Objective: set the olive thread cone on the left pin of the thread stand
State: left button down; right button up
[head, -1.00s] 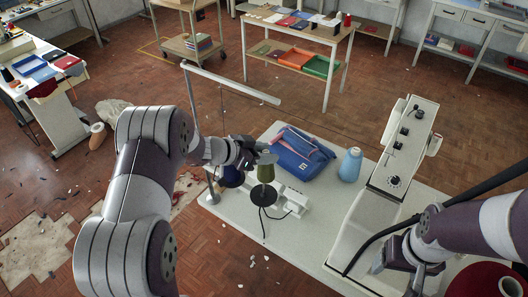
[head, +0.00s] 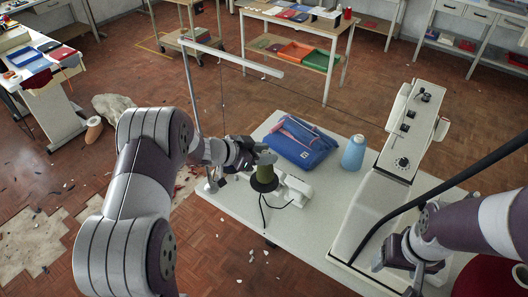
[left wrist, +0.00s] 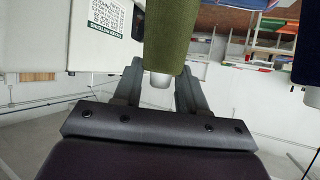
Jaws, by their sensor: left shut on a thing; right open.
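The olive thread cone (head: 265,172) is upright in the head view, its top held by my left gripper (head: 262,157). In the left wrist view the olive cone (left wrist: 168,38) has its white tip between the two fingers (left wrist: 158,90). Its lower end is at the black disc (head: 264,186) of the thread stand; whether it rests on the disc or hangs just above it I cannot tell. The pin is hidden by the cone. A dark navy cone (left wrist: 310,45) stands at the right edge of the left wrist view. My right gripper (head: 402,262) is open and empty at the lower right.
A white machine (head: 385,180) stands to the right. A tall thin rod frame (head: 230,52) rises close to my left arm.

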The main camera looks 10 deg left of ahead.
pick_arm(q)
jog(key=shift+w+d+f, duration=0.1)
jog(key=shift+f, duration=0.3)
jog(key=c, duration=0.5)
grip_release()
jog(key=shift+c, duration=0.2)
jog(key=b+v, duration=0.2)
jog(key=v, duration=1)
jog(key=shift+s+a+r+b, duration=0.2)
jog(key=shift+s+r+b, duration=0.05)
jog(key=shift+b, duration=0.05)
